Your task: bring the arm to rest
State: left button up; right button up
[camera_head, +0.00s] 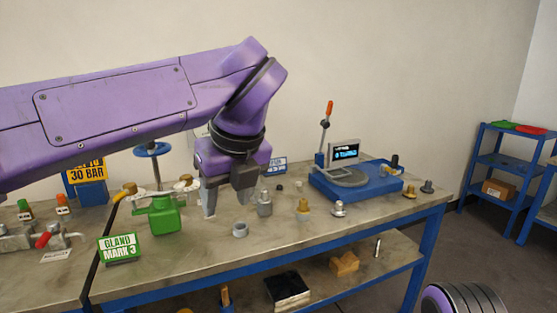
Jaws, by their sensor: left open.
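My left arm, purple, reaches in from the left over the workbench (290,239). My left gripper (227,207) points down above the bench with its two grey fingers apart. Nothing shows between the fingers. A small grey ring (240,230) lies just in front of the gripper, and a grey metal fitting (264,204) stands just to its right. A green valve-like body (164,216) stands to the left of the fingers. Whether the fingertips touch the bench I cannot tell. My right gripper does not show.
A blue test stand (367,188) with a screen and an orange-tipped lever stands at the back right. Several small brass and grey fittings (303,210) stand along the bench. A green "GLAND MARK 3" sign (119,248) stands front left. Blue shelves (503,165) stand far right.

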pick_arm(q)
jog(key=w+a+f+m+t+y, duration=0.5)
jog(key=w+a+f+m+t, duration=0.2)
jog(key=w+f+m, duration=0.4)
jog(key=s+a+f+m+t+h, duration=0.1)
jog(key=a+f+m, duration=0.1)
jog(key=f+m, duration=0.7)
jog(key=s+a+f+m+h, duration=0.15)
jog(key=f+m, duration=0.45)
jog(key=f, duration=0.7)
jog(key=s+a+f+m+g+h, duration=0.1)
jog(key=s+a+f+m, duration=0.15)
jog(key=s+f, duration=0.35)
jog(key=s+a+f+m+g+h, duration=0.1)
jog(key=s+f+m, duration=0.35)
jog(key=f, duration=0.45)
jog(key=s+a+f+m+g, duration=0.1)
jog(key=s+a+f+g, duration=0.2)
jog(key=s, duration=0.9)
jog(key=s+a+f+m+g, duration=0.2)
jog(key=s+a+f, duration=0.3)
jog(key=s, duration=0.7)
notch_tip(320, 180, down, 2)
jog(key=shift+f+g, duration=0.15)
jog(key=shift+g, duration=0.55)
